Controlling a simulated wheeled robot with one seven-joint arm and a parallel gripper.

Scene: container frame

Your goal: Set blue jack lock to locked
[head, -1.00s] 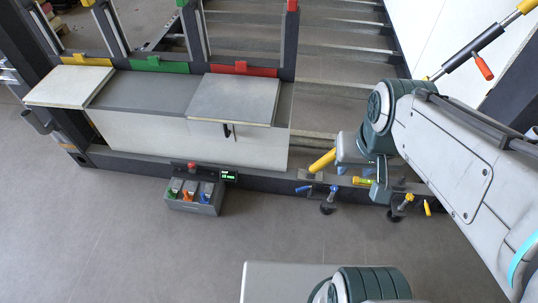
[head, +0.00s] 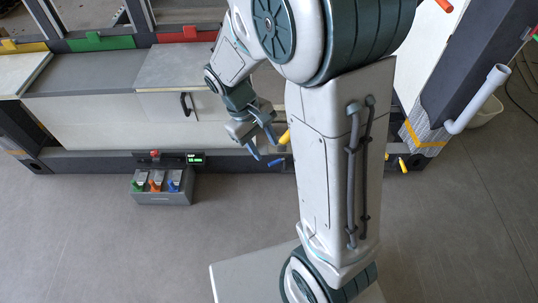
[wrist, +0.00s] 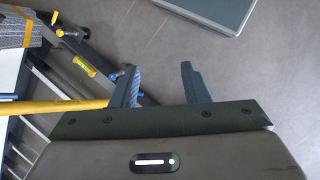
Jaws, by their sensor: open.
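In the head view a small blue lever (head: 277,163) shows low on the dark frame beam, between my gripper and my arm. I cannot tell whether it is the jack's crank or its lock. The rest of the blue jack is hidden behind my arm. My gripper (head: 263,143) is open and empty, just above and left of this lever, pointing down.
A yellow bar (wrist: 50,107) runs beside the left finger. The yellow jack handle (wrist: 57,17) and a spirit level (wrist: 84,66) lie farther up left. A grey box with coloured levers (head: 160,197) stands on the floor. The front floor is open.

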